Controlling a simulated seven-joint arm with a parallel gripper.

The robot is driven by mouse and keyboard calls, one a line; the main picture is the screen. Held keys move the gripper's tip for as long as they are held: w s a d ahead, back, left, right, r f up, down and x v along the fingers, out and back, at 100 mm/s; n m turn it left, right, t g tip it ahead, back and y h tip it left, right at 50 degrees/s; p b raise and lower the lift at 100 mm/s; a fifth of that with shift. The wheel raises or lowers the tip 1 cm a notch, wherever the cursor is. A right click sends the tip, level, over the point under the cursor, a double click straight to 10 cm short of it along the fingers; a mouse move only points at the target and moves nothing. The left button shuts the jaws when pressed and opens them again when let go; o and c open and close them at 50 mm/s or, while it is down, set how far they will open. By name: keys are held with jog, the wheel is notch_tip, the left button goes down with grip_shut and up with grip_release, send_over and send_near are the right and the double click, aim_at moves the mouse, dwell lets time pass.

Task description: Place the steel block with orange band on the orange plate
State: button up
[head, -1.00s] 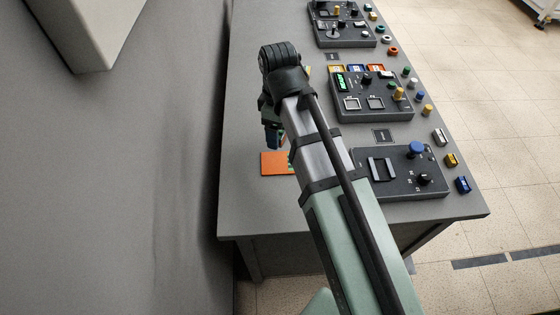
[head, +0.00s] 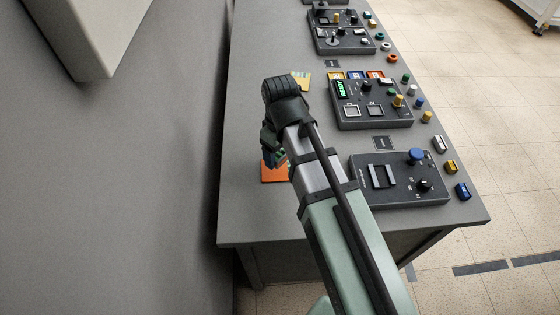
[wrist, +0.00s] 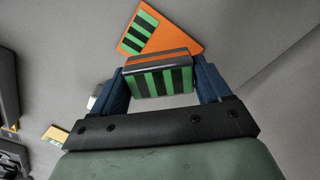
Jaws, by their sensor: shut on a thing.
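The steel block with orange band (wrist: 158,84) is between the blue fingers of my gripper (wrist: 160,72) in the wrist view. It shows a green and black striped face, with an orange band along its upper edge. My gripper is shut on it. The orange plate (wrist: 185,33) lies flat on the table just beyond the block and has its own green and black striped patch. In the head view the plate (head: 272,178) is partly covered by my gripper (head: 272,155). The block cannot be made out clearly there, and its gap to the plate is hard to judge.
A yellow plate (head: 302,81) lies farther back on the grey table (head: 310,228). Dark control panels (head: 400,182) stand along the right, with several coloured blocks and knobs (head: 451,167) at the table's right edge. Bare table surrounds the orange plate's left and near sides.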

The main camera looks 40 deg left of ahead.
aim_at(280, 169)
jog(key=shift+f, duration=2.45)
jog(key=shift+f, duration=0.15)
jog(key=o, duration=1.5)
jog(key=shift+o, duration=0.2)
jog(key=shift+r, duration=6.15)
